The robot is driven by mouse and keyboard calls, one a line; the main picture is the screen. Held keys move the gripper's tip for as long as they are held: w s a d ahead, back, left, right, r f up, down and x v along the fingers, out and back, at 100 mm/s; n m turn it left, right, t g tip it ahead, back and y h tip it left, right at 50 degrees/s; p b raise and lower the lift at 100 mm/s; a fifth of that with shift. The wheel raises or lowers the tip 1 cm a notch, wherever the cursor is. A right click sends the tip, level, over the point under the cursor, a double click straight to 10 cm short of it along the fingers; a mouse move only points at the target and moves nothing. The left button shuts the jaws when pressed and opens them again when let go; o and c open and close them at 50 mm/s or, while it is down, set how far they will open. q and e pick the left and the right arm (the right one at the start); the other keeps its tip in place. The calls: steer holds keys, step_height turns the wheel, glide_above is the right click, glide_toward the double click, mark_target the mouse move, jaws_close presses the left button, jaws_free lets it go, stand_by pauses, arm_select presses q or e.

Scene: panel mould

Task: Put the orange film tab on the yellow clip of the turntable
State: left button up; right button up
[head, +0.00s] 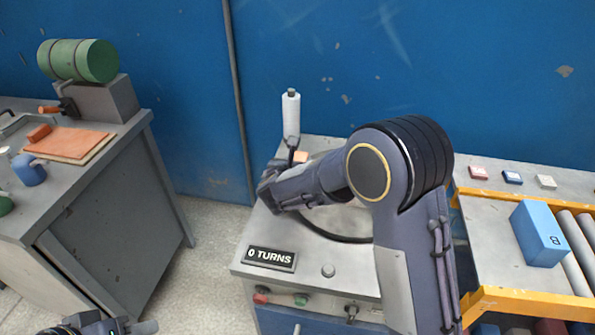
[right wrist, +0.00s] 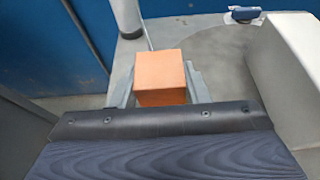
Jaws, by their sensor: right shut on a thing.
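My right gripper (right wrist: 160,97) is shut on the orange film tab (right wrist: 162,75), a block-like piece between its two grey fingers. In the head view a bit of the orange tab (head: 302,156) shows behind my right wrist, near the white film roll (head: 291,115). The round grey turntable (right wrist: 215,58) lies beyond and to the right of the tab in the right wrist view. A blue clip (right wrist: 245,14) sits at its far side. I cannot make out the yellow clip. My left gripper (head: 120,326) is partly in view at the bottom left, its jaws unclear.
My right arm covers much of the turntable in the head view. A pale block (right wrist: 290,65) stands close on the right. A "0 TURNS" sign (head: 271,258) is at the machine's front left. A blue box (head: 539,234) lies on the roller conveyor. A grey bench (head: 110,165) stands left.

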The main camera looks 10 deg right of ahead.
step_height(320, 180, down, 3)
steer(key=shift+w+f, duration=0.1)
steer(key=shift+f, duration=0.05)
steer(key=shift+f+b, duration=0.2)
steer(key=shift+b, duration=0.2)
steer(key=o, duration=1)
steer(key=shift+r, duration=0.1)
